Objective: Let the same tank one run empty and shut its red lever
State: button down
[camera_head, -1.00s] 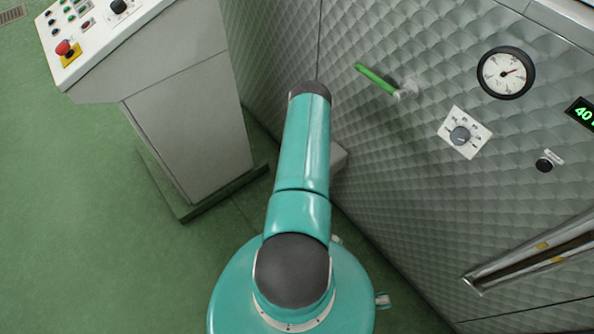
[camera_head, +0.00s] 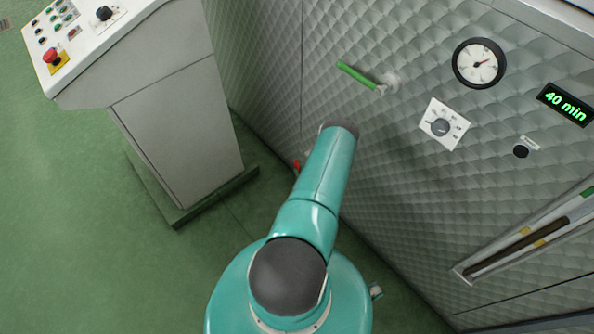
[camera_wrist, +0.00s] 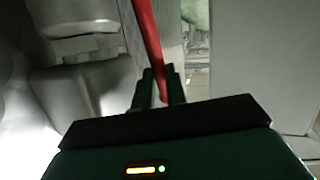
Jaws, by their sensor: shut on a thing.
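In the wrist view, the red lever (camera_wrist: 148,40) is a long red bar running down between the fingers of my gripper (camera_wrist: 160,92). My gripper is shut on its lower end as seen there. In the head view, a small red piece (camera_head: 297,165) shows just left of my arm, low by the quilted metal tank wall (camera_head: 400,190); it looks like part of the red lever. My gripper is hidden behind my arm there. A slanted sight window (camera_head: 463,269) at the lower right shows a dark brown band inside. A display (camera_head: 566,104) reads "40 min".
A green lever (camera_head: 358,75) sticks out of the tank wall, above my arm. Right of it are a round gauge (camera_head: 479,63), a dial (camera_head: 440,127) and a black button (camera_head: 521,151). A grey control console (camera_head: 180,130) stands at left. Green floor is clear farther left.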

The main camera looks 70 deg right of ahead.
jog(key=shift+s+a+f+m+t+h, duration=0.15)
jog(key=shift+s+a+t+h, duration=0.1)
jog(key=shift+s+t+h, duration=0.15)
jog(key=shift+s+a+r+m+t+h, duration=0.1)
jog(key=shift+s+a+m+t+h, duration=0.15)
jog(key=shift+s+t, duration=0.25)
jog(key=shift+s, duration=0.1)
jog(key=c, duration=1.4)
grip_release()
jog(key=shift+c, duration=0.2)
jog(key=v, duration=1.3)
jog(key=shift+s+a, duration=0.25)
jog(key=shift+a, duration=0.05)
jog(key=shift+f, duration=0.1)
